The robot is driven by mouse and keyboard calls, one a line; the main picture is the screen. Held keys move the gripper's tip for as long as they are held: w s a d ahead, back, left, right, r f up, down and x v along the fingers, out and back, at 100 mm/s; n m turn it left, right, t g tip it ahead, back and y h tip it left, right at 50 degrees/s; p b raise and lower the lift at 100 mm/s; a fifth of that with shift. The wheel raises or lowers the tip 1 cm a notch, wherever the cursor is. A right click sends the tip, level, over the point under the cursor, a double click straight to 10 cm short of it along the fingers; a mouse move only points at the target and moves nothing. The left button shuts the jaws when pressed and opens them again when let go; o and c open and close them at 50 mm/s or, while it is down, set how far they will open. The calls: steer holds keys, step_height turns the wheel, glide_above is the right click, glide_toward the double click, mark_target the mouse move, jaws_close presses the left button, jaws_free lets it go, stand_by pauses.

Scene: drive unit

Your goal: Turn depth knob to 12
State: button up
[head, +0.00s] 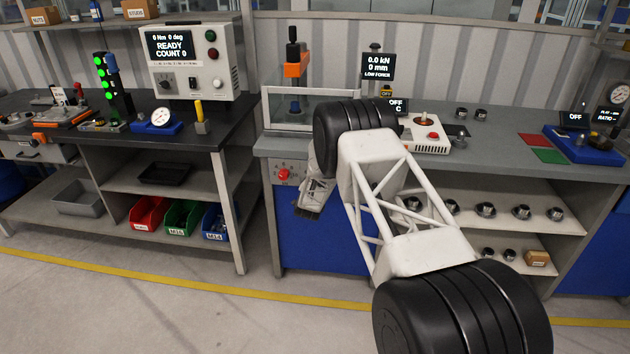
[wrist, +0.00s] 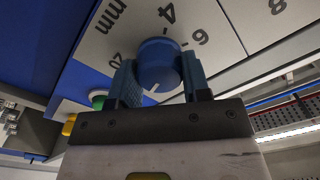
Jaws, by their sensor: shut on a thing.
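The blue depth knob (wrist: 157,62) sits on a pale panel in the wrist view. My gripper (wrist: 161,80) is shut on it, one blue-grey finger on each side. A white pointer line on the knob runs toward the bottom of the picture, slightly left. Printed marks 4, 6 and 20 and the letters mm show around it. Any marks below are hidden by the fingers and gripper body. In the head view my gripper (head: 310,205) is at the front of the right bench; the knob cannot be made out there.
In the wrist view, a green button (wrist: 98,99) and a yellow one (wrist: 69,126) lie left of the fingers. In the head view, a red button (head: 283,174) is on the bench front close to my gripper. The floor before the bench is clear.

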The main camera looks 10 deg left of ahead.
stand_by(0.5)
steer(key=o, duration=0.9)
steer(key=shift+s, duration=0.15)
steer(key=shift+s, duration=3.8)
